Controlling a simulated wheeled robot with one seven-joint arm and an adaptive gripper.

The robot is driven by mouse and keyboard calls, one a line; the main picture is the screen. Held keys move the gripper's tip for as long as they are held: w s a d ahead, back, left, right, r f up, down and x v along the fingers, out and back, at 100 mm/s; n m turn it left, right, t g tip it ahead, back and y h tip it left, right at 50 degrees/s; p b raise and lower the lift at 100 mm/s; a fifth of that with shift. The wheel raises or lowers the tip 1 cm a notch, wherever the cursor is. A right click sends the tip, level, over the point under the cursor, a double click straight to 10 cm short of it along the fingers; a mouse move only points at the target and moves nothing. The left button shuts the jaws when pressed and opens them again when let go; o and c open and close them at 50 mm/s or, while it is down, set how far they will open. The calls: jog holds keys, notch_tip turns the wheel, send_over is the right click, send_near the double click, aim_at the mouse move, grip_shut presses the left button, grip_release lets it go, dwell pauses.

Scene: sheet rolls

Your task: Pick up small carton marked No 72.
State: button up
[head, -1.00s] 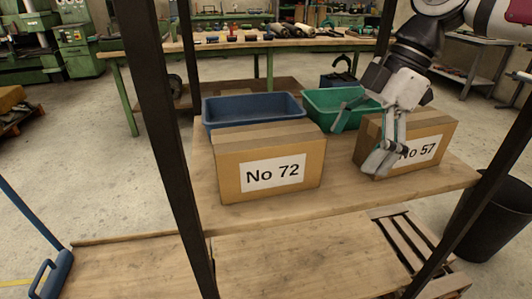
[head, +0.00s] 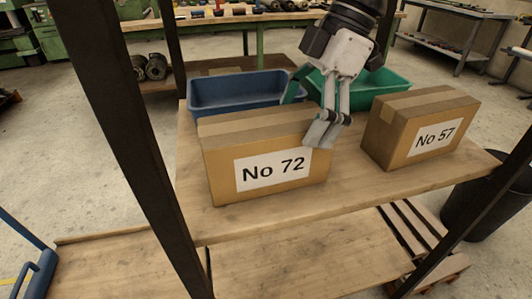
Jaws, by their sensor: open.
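The small carton marked No 72 (head: 225,155) stands upright on the wooden shelf, its white label facing me. My gripper (head: 308,118) is open. Its fingers point down at the right end of this carton, and one finger covers part of its upper right front edge. I cannot tell whether it touches the carton. A similar carton marked No 57 (head: 412,135) stands to the right, apart from the gripper.
Behind the cartons are a blue bin (head: 235,88) and a green bin (head: 392,84). Dark rack posts (head: 125,120) rise at the left and right. The shelf (head: 345,195) is bare in front of and between the cartons. A black bin (head: 490,200) stands at the right.

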aim_at(275, 120)
jog(key=shift+s+a, duration=0.3)
jog(key=shift+a, duration=0.6)
jog(key=a, duration=0.1)
jog(key=s+a+b, duration=0.1)
jog(key=shift+a, duration=0.3)
jog(key=shift+b+x, duration=0.7)
jog(key=shift+x, duration=0.8)
jog(key=shift+r, duration=0.1)
jog(key=c, duration=2)
jog(key=shift+c, duration=0.2)
